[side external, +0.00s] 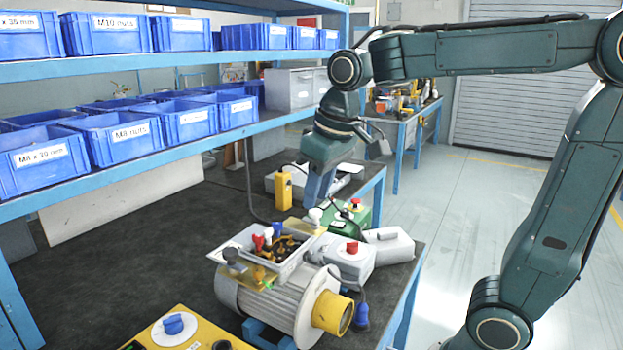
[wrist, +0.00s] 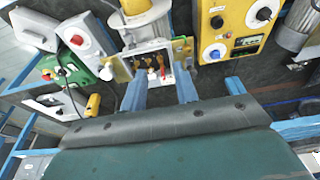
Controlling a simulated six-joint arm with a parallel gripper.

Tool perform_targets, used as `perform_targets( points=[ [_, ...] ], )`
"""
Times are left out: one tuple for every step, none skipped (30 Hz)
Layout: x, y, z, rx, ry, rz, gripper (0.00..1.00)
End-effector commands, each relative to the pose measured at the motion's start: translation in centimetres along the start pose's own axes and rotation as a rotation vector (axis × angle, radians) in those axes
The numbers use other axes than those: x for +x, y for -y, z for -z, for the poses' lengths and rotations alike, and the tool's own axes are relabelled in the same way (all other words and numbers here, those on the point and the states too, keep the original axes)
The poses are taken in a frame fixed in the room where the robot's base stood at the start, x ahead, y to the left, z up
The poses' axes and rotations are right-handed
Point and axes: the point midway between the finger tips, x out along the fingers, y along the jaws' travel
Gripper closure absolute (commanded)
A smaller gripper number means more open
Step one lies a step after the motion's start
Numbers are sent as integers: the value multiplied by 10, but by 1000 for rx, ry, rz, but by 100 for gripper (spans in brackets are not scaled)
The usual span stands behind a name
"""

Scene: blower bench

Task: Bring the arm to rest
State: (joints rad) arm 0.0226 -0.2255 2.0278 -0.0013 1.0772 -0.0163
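My arm reaches in from the right in the side external view, with its wrist bent down over the bench. My gripper (side external: 317,198) points down with blue fingers, above the back part of the bench. In the wrist view the two fingers of my gripper (wrist: 158,84) stand apart with nothing between them. The motor (side external: 283,292) with its open terminal box (side external: 268,245) lies in front of the gripper in the side external view. The terminal box also shows beyond the fingertips in the wrist view (wrist: 154,66). The exact height of the fingertips is hard to tell.
A yellow handheld unit (side external: 283,191), a green box (side external: 366,215) and a grey box with a red button (side external: 352,262) stand near the gripper. A yellow panel (side external: 188,334) lies in front. Shelves with blue bins (side external: 128,138) stand left. The dark bench top (side external: 150,240) is mostly clear there.

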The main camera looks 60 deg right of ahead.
Motion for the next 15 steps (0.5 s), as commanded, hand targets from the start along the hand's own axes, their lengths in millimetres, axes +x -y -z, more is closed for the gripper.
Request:
perform_targets(
  points=[
    [-4, 1, -11, -1, -19, 0, 70],
    [-5, 1, -17, -1, -30, 0, 70],
    [-6, 2, -25, -1, -42, 0, 70],
    [-7, 2, -31, -1, -52, 1, 70],
    [-7, 2, -37, -2, -62, 1, 70],
    [-8, 3, -45, -2, -75, 1, 70],
    [-8, 3, -52, -2, -84, 1, 70],
    [-9, 3, -57, -2, -94, 1, 70],
    [-8, 4, -65, -2, -108, 2, 70],
    [-8, 4, -71, -2, -117, 2, 70],
    [-8, 4, -77, -2, -127, 2, 70],
    [-7, 4, -85, -2, -141, 2, 70],
    [-6, 5, -91, -3, -150, 3, 70],
    [-5, 5, -96, -3, -159, 3, 70],
    [-4, 5, -103, -3, -171, 3, 70]
  ],
)
